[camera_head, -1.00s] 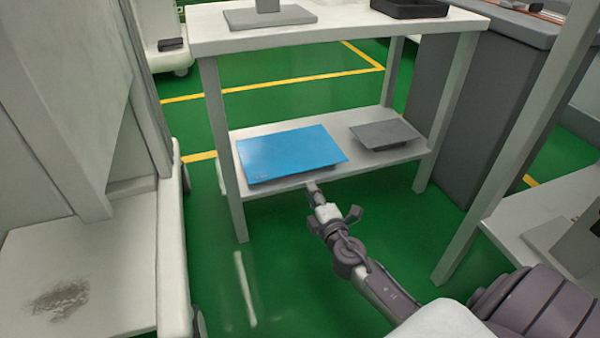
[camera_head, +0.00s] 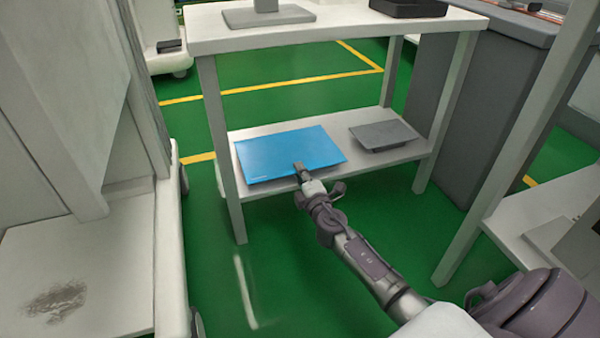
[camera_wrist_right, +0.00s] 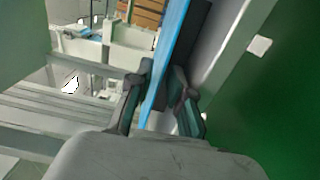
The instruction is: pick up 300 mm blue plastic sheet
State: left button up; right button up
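The blue plastic sheet (camera_head: 280,151) lies flat on the left part of the low shelf. My right gripper (camera_head: 300,170) is at its front edge, with one finger showing over the blue surface. In the right wrist view the blue sheet (camera_wrist_right: 172,50) is seen nearly edge-on, running between the two fingers of the right gripper (camera_wrist_right: 162,78). The fingers stand apart on either side of it, and I see no clear grip. My left gripper is not in view.
The shelf (camera_head: 350,166) also holds a grey sheet-like piece (camera_head: 384,135) at the right. A white table top (camera_head: 330,32) is above, on white legs (camera_head: 224,150). A white cart (camera_head: 175,250) stands at the left. Green floor (camera_head: 290,280) is clear in front.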

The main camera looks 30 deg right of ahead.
jog(key=shift+c, duration=0.4)
grip_shut()
notch_tip(320, 180, up, 2)
jog(key=shift+r+p, duration=0.2)
jog(key=shift+p, duration=0.9)
jog(key=shift+f, duration=0.2)
jog(key=shift+s+a+r, duration=0.1)
jog(key=shift+s, duration=0.3)
jog(key=r+p+v, duration=0.2)
jog(key=r+v, duration=0.1)
jog(key=v, duration=1.2)
